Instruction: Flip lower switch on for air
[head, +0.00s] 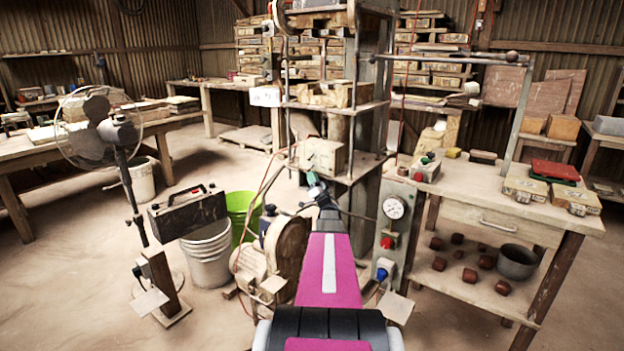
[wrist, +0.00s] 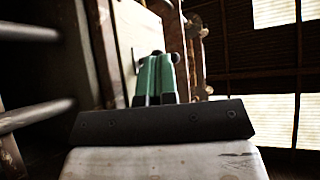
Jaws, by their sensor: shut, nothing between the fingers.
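My gripper (head: 314,181) has green fingers and is at the front of the press, just below a worn grey box (head: 322,157) on the press frame. In the wrist view my gripper (wrist: 157,76) shows its two green fingers together, with nothing between them. Their tips point at a pale plate (wrist: 137,30), and a small dark knob shows beside the tips. I cannot tell whether they touch. No switch lever is clear enough to tell which is the lower one or how it is set.
A panel right of my arm carries a round gauge (head: 394,208), a red part (head: 388,240) and a blue connector (head: 385,269). A wooden bench (head: 480,193) stands at right. A fan (head: 95,128), a white bucket (head: 207,254) and a green bucket (head: 242,213) stand at left.

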